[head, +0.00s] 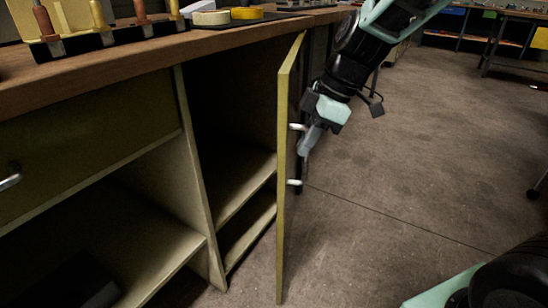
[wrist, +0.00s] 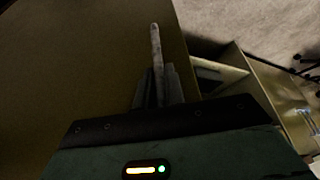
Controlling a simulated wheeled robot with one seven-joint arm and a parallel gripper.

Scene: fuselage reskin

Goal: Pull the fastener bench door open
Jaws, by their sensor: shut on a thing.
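The fastener bench door (head: 286,170) is a tall olive-yellow panel. It stands swung well out from the bench, seen nearly edge-on in the head view. Its face fills the left of the wrist view (wrist: 70,60). A pale bar handle (head: 295,183) is on its right face. My gripper (head: 307,145) is at the handle, on the right side of the door. In the wrist view the handle (wrist: 155,42) runs between my gripper's fingers (wrist: 156,88), which are shut on it. Part of the handle is hidden by the fingers.
The bench (head: 190,42) has a wooden top with copper and brass fasteners (head: 137,12) and tape rolls (head: 247,13). The open cupboard (head: 236,120) is dark inside, with shelves. A drawer with a handle (head: 10,181) is at left. Open concrete floor (head: 420,150) lies right of the door.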

